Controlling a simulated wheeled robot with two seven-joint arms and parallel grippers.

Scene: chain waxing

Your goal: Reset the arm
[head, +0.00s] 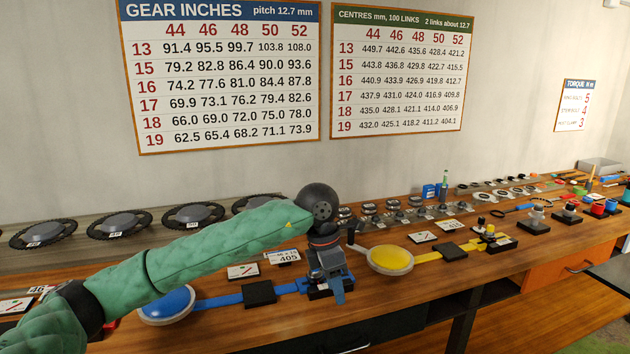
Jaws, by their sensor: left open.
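My left arm in its green sleeve reaches in from the lower left across the workbench (215,335). It ends in a dark round wrist joint, with my left gripper (332,275) below it. The gripper is open and hangs over the bench between the blue disc (167,304) and the yellow disc (390,259). I see nothing clearly held in it. It covers the right end of the blue bar, and I cannot tell whether it touches anything there. My right gripper is not in view.
A card reading 405 (289,256) and a black block (259,293) lie near the gripper. Large chainrings (193,216) stand along the back left, partly behind my arm. Small cogs, tools and coloured cups (598,209) fill the back and right. Wall charts hang above.

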